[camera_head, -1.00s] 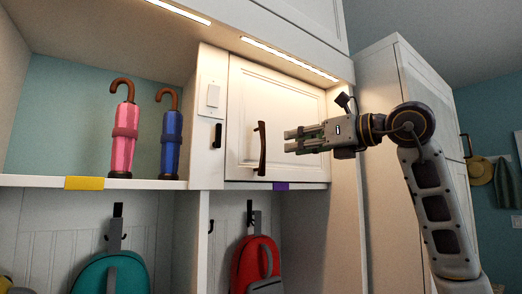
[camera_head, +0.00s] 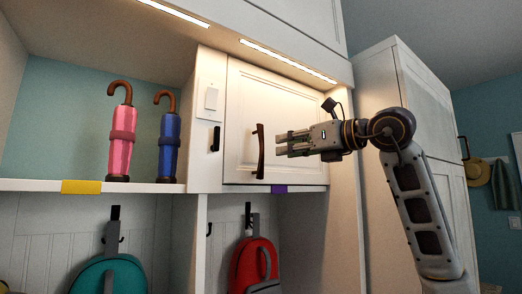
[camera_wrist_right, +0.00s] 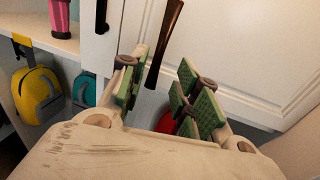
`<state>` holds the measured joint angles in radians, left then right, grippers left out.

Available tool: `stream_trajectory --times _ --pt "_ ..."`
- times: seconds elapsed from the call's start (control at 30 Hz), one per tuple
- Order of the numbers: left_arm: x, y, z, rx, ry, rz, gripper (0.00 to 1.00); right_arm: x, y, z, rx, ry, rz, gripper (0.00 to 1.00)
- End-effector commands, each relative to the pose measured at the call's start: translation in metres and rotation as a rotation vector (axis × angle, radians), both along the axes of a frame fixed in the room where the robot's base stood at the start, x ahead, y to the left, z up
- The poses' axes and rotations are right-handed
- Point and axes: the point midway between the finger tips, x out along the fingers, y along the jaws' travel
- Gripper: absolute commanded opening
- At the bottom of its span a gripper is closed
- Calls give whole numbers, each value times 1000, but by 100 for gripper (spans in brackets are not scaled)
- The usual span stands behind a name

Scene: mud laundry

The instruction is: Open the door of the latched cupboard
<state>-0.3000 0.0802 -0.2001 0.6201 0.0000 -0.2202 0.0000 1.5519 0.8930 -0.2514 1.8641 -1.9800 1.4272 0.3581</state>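The white cupboard door (camera_head: 290,105) is shut flush in its frame. It has a brown upright handle (camera_head: 260,152) near its left edge. A black latch piece (camera_head: 216,138) sits on the frame post left of the door and also shows in the right wrist view (camera_wrist_right: 101,16). My right gripper (camera_head: 281,143) is open and empty, its fingers pointing left, just right of the handle. In the right wrist view the handle (camera_wrist_right: 164,45) appears beyond the gap between the green-padded fingers (camera_wrist_right: 163,88); contact is not visible. My left gripper is out of view.
A pink umbrella (camera_head: 121,135) and a blue umbrella (camera_head: 169,140) stand on the shelf (camera_head: 35,185) at left. Teal (camera_head: 110,272) and red (camera_head: 255,262) backpacks hang below. A tall white cabinet (camera_head: 375,80) stands at right.

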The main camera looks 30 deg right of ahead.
Motion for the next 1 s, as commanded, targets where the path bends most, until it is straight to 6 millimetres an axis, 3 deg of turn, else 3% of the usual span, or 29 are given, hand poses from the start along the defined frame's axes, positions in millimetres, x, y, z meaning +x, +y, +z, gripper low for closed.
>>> stream_trajectory --times 0.6,1.0 --pt "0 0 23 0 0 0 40 77 27 1 0 2 1 32" --pt "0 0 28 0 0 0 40 98 34 0 -1 0 0 32"
